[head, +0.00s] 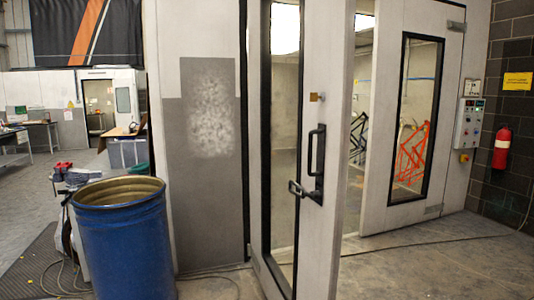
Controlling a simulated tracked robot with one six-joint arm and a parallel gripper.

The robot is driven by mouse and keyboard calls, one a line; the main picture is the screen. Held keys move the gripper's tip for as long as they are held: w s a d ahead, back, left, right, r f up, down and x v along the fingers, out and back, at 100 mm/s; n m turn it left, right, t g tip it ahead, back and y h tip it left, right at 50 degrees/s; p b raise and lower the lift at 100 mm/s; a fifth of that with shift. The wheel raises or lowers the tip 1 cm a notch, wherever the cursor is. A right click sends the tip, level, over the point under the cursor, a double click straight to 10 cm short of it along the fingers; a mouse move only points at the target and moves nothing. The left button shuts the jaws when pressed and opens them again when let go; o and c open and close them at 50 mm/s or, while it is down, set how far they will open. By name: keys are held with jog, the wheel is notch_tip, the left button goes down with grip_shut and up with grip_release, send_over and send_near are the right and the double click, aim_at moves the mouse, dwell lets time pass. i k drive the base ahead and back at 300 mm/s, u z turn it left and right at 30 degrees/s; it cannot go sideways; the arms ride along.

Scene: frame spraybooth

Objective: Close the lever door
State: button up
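The lever door (317,242) stands in the middle of the head view, swung open toward me. It is a white-grey panel with a tall, black-framed glass pane (285,150). A black pull handle (316,162) and a lever (300,190) sit at its right side, with a small brass-coloured latch piece (316,97) above. The opening shows to the right of the door, with the booth floor and interior behind it. My gripper is not in view.
A blue drum (125,245) stands at front left, with cables on the floor beside it. The other door panel (452,130) is at right, beside a control box (468,123) and a fire extinguisher (502,148). Floor (440,270) at front right is clear.

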aim_at(327, 28)
jog(key=u, duration=0.05)
jog(key=i, duration=0.9)
jog(key=u, duration=1.45)
jog(key=k, duration=0.6)
jog(key=u, duration=0.2)
